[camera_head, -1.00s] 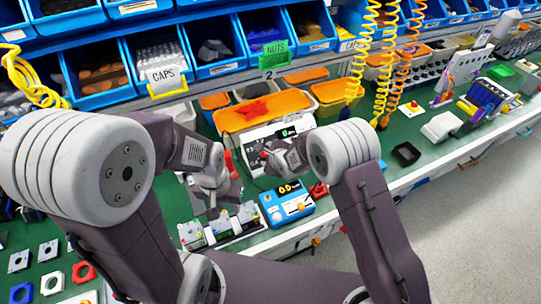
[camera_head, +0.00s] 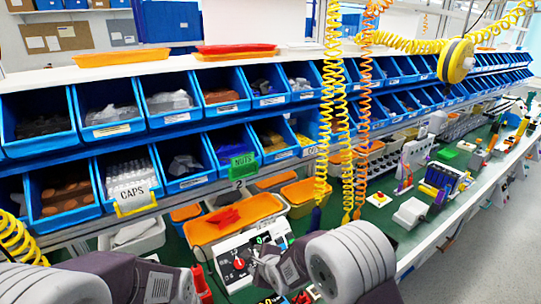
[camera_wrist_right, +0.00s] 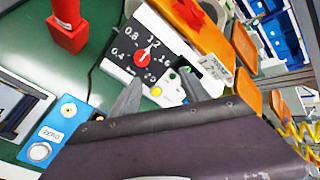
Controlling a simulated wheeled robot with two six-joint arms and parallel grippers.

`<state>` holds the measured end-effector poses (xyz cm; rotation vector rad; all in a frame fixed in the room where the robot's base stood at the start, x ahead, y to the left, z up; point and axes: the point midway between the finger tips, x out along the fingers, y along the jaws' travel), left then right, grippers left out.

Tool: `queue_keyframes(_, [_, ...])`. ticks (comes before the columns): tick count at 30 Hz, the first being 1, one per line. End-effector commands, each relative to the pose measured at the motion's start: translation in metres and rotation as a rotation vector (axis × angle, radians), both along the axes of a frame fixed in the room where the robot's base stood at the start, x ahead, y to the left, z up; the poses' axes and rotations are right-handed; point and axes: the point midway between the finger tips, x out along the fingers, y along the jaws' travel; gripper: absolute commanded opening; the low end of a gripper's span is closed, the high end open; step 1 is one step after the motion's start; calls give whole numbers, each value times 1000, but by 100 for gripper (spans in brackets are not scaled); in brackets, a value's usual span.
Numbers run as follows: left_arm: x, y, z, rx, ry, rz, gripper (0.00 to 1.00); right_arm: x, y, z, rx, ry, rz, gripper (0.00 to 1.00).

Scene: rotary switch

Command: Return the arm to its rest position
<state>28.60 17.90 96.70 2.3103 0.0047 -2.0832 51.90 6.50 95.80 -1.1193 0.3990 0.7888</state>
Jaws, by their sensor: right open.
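The rotary switch is a white box with a black dial face and red knob (camera_head: 239,264), on the bench under the orange-lidded bins in the head view. In the right wrist view the red knob (camera_wrist_right: 144,58) shows clearly, its pointer near the upper marks of the scale. My right arm's pale joint (camera_head: 352,262) shows at the head view's bottom. Only my left arm's links show at bottom left; its gripper is out of frame.
A red object (camera_wrist_right: 68,28) stands on the green bench beside the dial box. A blue device with a ZERO button (camera_wrist_right: 52,138) sits at lower left. Yellow and orange coiled hoses (camera_head: 335,120) hang before the blue bins. A grey-white box (camera_head: 410,212) stands further right.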

Motion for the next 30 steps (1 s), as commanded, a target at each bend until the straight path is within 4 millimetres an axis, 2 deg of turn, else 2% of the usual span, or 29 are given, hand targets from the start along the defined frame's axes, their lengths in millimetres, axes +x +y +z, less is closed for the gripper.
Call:
queue_keyframes(1, [0,0,0,0,0,0,35,16,-21,23,19,-37,-49,53])
queue_keyframes(2, [0,0,0,0,0,0,35,23,-37,37,28,-57,-84,53])
queue_keyframes(3, [0,0,0,0,0,0,35,29,-64,55,36,-76,-134,53])
queue_keyframes(5, [0,0,0,0,0,0,35,26,-109,73,0,-77,-191,53])
queue_keyframes(6, [0,0,0,0,0,0,35,16,-138,79,-72,-69,-190,53])
queue_keyframes(7, [0,0,0,0,0,0,35,4,-159,81,-145,-57,-170,53])
queue_keyframes(9, [0,0,0,0,0,0,35,-32,-200,75,-348,-3,-57,53])
queue_keyframes(11, [0,0,0,0,0,0,35,-66,-222,65,-509,54,88,53])
queue_keyframes(12, [0,0,0,0,0,0,35,-90,-232,58,-607,94,208,53])
queue_keyframes(14, [0,0,0,0,0,0,35,-127,-241,45,-733,151,422,53])
queue_keyframes(15, [0,0,0,0,0,0,35,-151,-243,36,-802,183,582,53])
queue_keyframes(18, [0,0,0,0,0,0,35,-202,-243,17,-901,235,978,53])
queue_keyframes(19, [0,0,0,0,0,0,35,-212,-242,13,-917,239,1079,53])
queue_keyframes(21, [0,0,0,0,0,0,35,-227,-242,10,-944,225,1262,53])
queue_keyframes(24, [0,0,0,0,0,0,35,-234,-242,9,-971,192,1410,53])
queue_keyframes(30, [0,0,0,0,0,0,35,-234,-242,9,-988,170,1458,53])
